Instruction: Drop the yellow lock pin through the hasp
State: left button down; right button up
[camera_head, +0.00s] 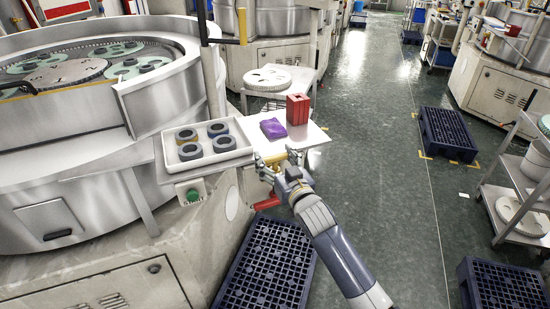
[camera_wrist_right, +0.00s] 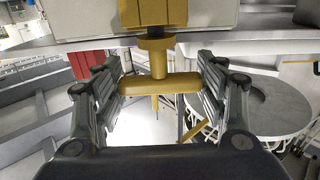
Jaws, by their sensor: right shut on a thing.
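The yellow lock pin (camera_wrist_right: 160,83) is in the middle of the right wrist view, a crossbar handle with a short stem. My right gripper (camera_wrist_right: 160,88) is shut on the handle, one finger at each end. In the head view my right gripper (camera_head: 275,161) is at the front edge of the small table, with a bit of yellow between its fingers. My left gripper is not in view.
A white tray (camera_head: 166,163) holds several dark rings, left of the gripper. A purple cloth (camera_head: 273,128) and a red block (camera_head: 297,109) lie on the small table (camera_head: 316,137). A large round lapping machine (camera_head: 150,105) stands left. Blue pallets (camera_head: 448,134) lie on the floor.

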jog(key=shift+f+b, duration=0.3)
jog(key=shift+f, duration=0.1)
jog(key=o, duration=1.2)
jog(key=v, duration=1.2)
